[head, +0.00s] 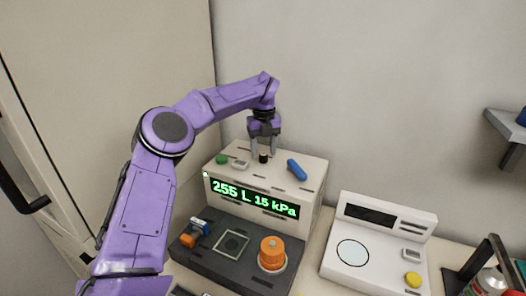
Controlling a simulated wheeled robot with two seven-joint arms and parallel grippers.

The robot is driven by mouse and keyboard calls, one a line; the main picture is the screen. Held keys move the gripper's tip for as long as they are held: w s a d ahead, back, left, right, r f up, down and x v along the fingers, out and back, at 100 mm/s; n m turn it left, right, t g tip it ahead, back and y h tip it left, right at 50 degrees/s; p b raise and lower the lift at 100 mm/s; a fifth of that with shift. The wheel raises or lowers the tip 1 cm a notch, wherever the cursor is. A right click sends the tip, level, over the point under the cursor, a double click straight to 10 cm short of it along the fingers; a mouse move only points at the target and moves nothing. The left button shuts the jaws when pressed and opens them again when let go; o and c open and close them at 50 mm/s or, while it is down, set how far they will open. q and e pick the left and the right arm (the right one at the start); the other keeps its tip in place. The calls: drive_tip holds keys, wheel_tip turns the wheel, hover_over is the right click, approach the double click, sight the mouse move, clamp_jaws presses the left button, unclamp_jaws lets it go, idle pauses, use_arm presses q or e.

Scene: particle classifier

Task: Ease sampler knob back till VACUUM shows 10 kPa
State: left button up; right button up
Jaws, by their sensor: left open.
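The sampler (315,206) is a cream box with a dark front deck. Its green display (254,198) reads 255 L and 15 kPa. A small black knob (263,158) stands on its top, beside a green button (222,159), a small grey switch (240,165) and a blue lever (297,170). My left gripper (264,155) is open and points down, with its fingers on either side of the black knob. I cannot tell whether they touch it. My right gripper is not in view.
A white instrument (372,262) with a round plate and yellow button stands to the right. A wall shelf (505,125) and a dark rack (478,270) are at far right.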

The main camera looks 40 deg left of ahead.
sight(264, 154)
use_arm(q)
wheel_tip(264, 154, up, 10)
drive_tip(key=p, duration=0.1)
drive_tip(key=shift+f, duration=0.25)
